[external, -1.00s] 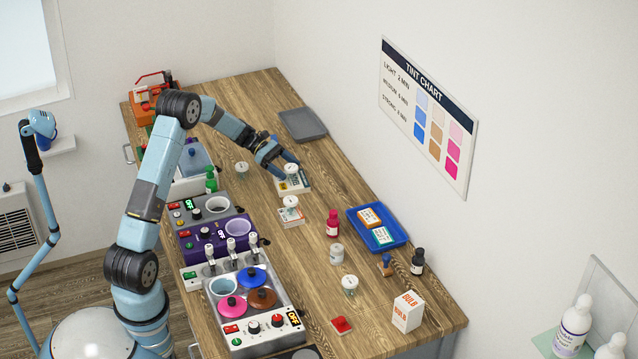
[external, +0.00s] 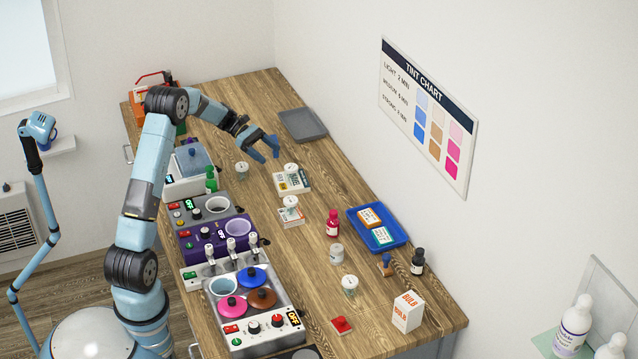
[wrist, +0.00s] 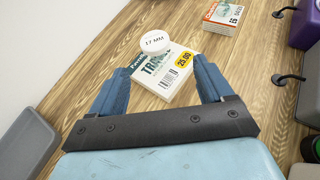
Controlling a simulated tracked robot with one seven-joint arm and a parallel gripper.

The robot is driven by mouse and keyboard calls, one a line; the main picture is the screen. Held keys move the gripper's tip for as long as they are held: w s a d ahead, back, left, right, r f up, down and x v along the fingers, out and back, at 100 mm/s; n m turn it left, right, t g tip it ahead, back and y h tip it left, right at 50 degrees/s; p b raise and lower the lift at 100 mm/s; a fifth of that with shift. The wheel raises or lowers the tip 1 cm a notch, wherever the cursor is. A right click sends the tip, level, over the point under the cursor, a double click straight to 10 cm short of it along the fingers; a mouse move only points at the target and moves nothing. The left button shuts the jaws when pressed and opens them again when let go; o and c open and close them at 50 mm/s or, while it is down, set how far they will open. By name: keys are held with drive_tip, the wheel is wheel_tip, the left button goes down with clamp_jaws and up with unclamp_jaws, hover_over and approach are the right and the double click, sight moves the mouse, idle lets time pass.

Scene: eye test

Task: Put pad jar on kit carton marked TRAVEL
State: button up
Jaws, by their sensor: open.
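A kit carton (external: 292,187) lies flat near the middle of the table. In the wrist view its top (wrist: 176,84) shows the letters TRA, with a yellow price label; the right part of the word is covered. A white-lidded jar (external: 291,169) stands upright on the carton, near its far edge. In the wrist view its lid (wrist: 154,43) reads 17 MM; no picture shows the word pad on it. My gripper (external: 270,154) is open and empty, raised to the upper left of the carton. The wrist view shows its fingers (wrist: 160,66) apart from the jar.
Another white-lidded jar (external: 242,169) stands on bare wood nearby. A second carton (external: 291,219) bears a similar jar (external: 290,202). A grey tray (external: 302,125) lies behind; a blue tray (external: 351,230) holds two small boxes. The purple warmer (external: 212,237) is to the left.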

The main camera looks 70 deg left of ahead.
drive_tip(key=s+d+r+m+g+y, duration=0.25)
drive_tip(key=d+r+m, duration=0.2)
drive_tip(key=d, duration=0.45)
drive_tip(key=s+d+r+m+g+y, duration=0.1)
drive_tip(key=s+d+r+m, duration=0.25)
drive_tip(key=d+r, duration=0.4)
drive_tip(key=s+d+r+m+g+y, duration=0.1)
drive_tip(key=s+d+r+m+g, duration=0.2)
drive_tip(key=d, duration=0.8)
drive_tip(key=s+d+r+m+t+y, duration=0.1)
drive_tip(key=s+d+m, duration=0.3)
drive_tip(key=s, duration=0.4)
drive_tip(key=s+d+r+m+t+y, duration=0.1)
drive_tip(key=s+d+m+t+y, duration=0.1)
drive_tip(key=s, duration=0.6)
drive_tip(key=s+d+r+m+t+y, duration=0.1)
drive_tip(key=s+d+m+y, duration=0.2)
drive_tip(key=s+d+m, duration=0.3)
drive_tip(key=s+m, duration=0.1)
drive_tip(key=s, duration=0.2)
drive_tip(key=shift+d+m, duration=0.3)
drive_tip(key=shift+m, duration=0.1)
